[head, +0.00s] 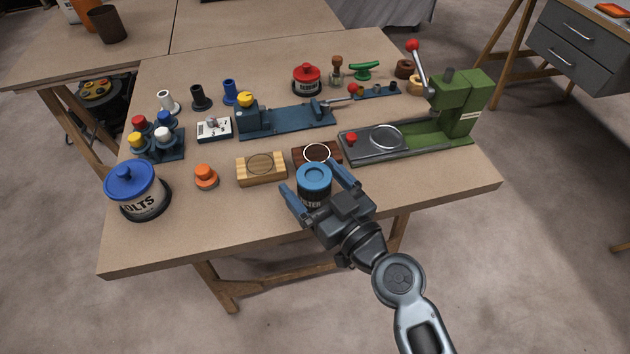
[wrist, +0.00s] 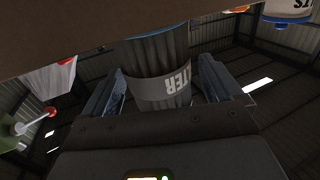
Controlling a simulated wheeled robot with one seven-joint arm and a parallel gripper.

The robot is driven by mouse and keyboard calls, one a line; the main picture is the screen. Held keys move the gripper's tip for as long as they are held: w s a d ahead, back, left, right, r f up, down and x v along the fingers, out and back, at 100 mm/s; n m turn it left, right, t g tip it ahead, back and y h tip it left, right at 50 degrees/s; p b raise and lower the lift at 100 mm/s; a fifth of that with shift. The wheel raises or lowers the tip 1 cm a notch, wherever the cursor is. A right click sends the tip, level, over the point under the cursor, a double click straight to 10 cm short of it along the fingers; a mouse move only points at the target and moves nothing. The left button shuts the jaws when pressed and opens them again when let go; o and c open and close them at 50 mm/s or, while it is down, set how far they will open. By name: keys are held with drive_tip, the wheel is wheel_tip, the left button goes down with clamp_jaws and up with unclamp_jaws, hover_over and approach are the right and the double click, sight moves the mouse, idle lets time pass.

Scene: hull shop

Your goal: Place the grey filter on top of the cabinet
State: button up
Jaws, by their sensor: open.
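The filter (head: 314,176) is a short cylinder with a blue top and a dark body with a pale label in the head view. It stands upright near the front edge of the table. In the wrist view its body (wrist: 158,65) looks grey-blue, with a grey band reading "TER". My gripper (head: 309,179) is open, with one finger on each side of the filter. In the wrist view the fingers (wrist: 160,78) flank it, and I cannot tell whether they touch it. The cabinet (head: 572,60) is grey with drawers and stands at the far right, away from the table.
An orange item (head: 612,9) lies on the cabinet top. Close behind the filter are a dark red block (head: 318,153) and a wooden block (head: 262,170). A green press (head: 455,108) stands to the right, a blue-lidded tin (head: 136,190) to the left. Bare floor separates table and cabinet.

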drive_tip(key=shift+x, duration=0.95)
drive_tip(key=c, duration=1.2)
drive_tip(key=shift+r, duration=0.15)
